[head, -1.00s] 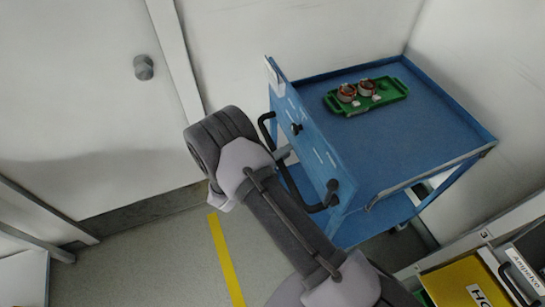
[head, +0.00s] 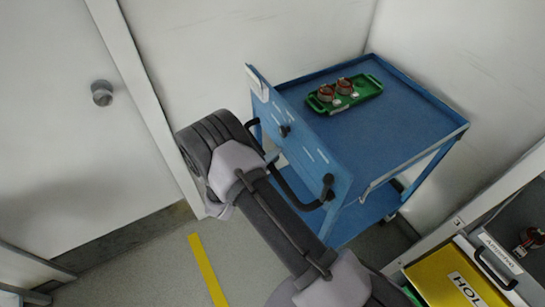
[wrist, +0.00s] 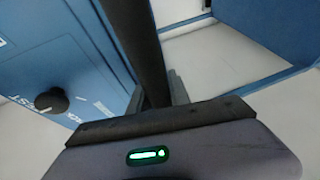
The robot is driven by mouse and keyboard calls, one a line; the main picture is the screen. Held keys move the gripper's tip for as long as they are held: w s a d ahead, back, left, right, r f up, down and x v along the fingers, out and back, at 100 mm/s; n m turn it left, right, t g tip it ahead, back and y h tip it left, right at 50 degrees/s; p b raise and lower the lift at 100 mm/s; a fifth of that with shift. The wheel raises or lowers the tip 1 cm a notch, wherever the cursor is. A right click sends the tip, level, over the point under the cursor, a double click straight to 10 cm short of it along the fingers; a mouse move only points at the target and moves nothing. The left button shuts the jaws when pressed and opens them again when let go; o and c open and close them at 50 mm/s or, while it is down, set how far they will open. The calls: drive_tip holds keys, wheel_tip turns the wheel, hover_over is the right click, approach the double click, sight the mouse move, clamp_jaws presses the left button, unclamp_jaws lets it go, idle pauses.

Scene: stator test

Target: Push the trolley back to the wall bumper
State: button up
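The blue trolley (head: 395,120) stands in the room corner, its far edges close to the white walls. Its upright end panel (head: 301,130) carries a black handle (head: 285,187) and faces my arm. In the wrist view the handle bar (wrist: 143,45) runs down between the fingers of my gripper (wrist: 158,98), which look closed around it. The head view hides the fingers behind my wrist. A green tray (head: 369,87) with two copper-wound stators (head: 335,90) sits on the trolley top. No wall bumper can be made out.
A white door (head: 60,120) with a round knob is at the left. A yellow floor line (head: 207,270) lies beside my arm. At the lower right, a bench holds a yellow HOLD bin (head: 440,275) and a grey bin (head: 520,262), close to the trolley's near side.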

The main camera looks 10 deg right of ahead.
drive_tip(key=o, duration=0.3)
drive_tip(key=shift+w+d, duration=0.1)
drive_tip(key=shift+d, duration=0.15)
drive_tip(key=shift+a, duration=0.15)
drive_tip(key=p+v, duration=0.4)
drive_tip(key=v, duration=1.3)
drive_tip(key=shift+s+a, duration=0.15)
drive_tip(key=shift+s, duration=0.05)
